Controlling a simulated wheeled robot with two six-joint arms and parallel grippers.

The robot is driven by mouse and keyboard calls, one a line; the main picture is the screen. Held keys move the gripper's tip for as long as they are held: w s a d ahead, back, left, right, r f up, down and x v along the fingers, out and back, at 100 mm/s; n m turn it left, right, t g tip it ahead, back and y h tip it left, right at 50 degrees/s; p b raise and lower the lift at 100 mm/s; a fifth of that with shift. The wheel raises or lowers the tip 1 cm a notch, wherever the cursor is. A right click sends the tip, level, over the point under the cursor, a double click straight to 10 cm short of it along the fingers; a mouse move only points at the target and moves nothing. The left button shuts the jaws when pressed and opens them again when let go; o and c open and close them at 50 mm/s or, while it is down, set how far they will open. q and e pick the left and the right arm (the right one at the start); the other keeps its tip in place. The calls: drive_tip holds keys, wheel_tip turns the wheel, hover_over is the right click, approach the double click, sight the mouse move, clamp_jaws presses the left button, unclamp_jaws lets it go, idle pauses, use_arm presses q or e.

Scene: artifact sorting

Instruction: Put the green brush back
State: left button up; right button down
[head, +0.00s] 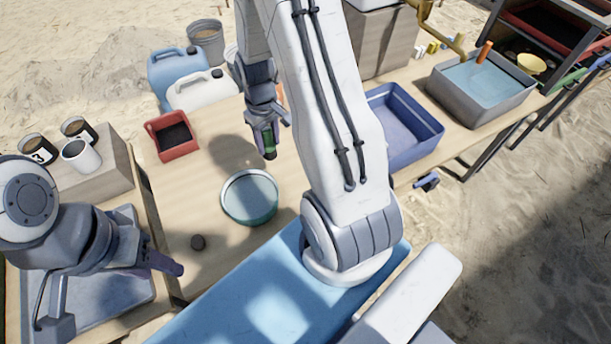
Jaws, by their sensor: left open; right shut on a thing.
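My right gripper (265,122) hangs over the table, left of the blue crate and above and behind the round water basin. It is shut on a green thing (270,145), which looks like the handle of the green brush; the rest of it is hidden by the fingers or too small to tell. My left gripper (115,292) is at the lower left, over a grey tray (127,218). Its fingers are spread wide, with nothing seen between them.
A blue crate (428,131) and a grey water tub (455,104) stand to the right. Cans (178,68) stand behind. My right arm hides the middle.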

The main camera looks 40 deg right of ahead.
drive_tip(key=s+d+f+b, duration=0.2)
drive_tip(key=d+b, duration=0.1)
drive_tip(key=d, duration=0.4)
use_arm(q)
drive_tip(key=shift+f+b, duration=0.35)
drive_tip(key=shift+f, duration=2.45)
use_arm(e)
drive_tip(key=shift+s+d+f, duration=0.15)
drive_tip(key=shift+f, duration=2.25)
drive_tip(key=shift+s+d+f, duration=0.1)
drive_tip(key=shift+f, duration=2.25)
use_arm(q)
drive_tip(key=shift+f, duration=0.1)
use_arm(e)
drive_tip(key=shift+f, duration=0.1)
drive_tip(key=shift+c, duration=1.8)
unclamp_jaws()
drive_tip(key=shift+r, duration=0.4)
use_arm(q)
drive_tip(key=shift+r+p, duration=0.4)
drive_tip(key=shift+r, duration=0.1)
use_arm(e)
wheel_tip(320, 180, up, 12)
drive_tip(key=shift+f, duration=0.25)
